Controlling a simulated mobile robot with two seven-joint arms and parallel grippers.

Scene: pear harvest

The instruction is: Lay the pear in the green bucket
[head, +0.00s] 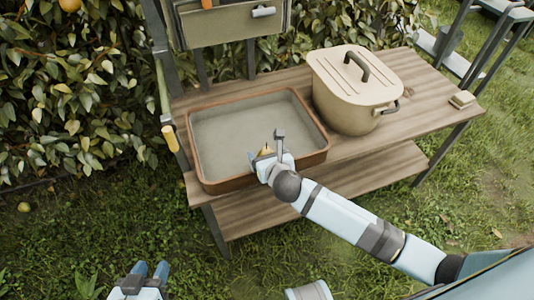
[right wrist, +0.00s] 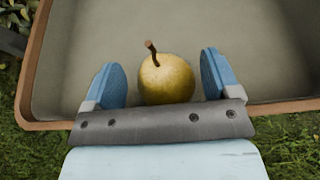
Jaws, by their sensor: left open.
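The yellow pear (right wrist: 166,80), stem upward, sits between the two blue fingers of my right gripper (right wrist: 162,80) in the right wrist view. A small gap shows on each side of it, so the fingers are open around it. In the head view my right gripper (head: 264,146) is over the near right part of a brown-rimmed tray (head: 204,187), and the pear (head: 265,151) is mostly hidden by it. I cannot tell whether the pear rests on the tray floor. My left gripper (head: 150,269) is open and empty over the grass. I see no green bucket in either view.
The tray stands on a wooden bench (head: 430,98) with a lower shelf (head: 345,185). A beige lidded pot (head: 345,100) stands right of the tray. A leafy hedge (head: 70,90) borders the left.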

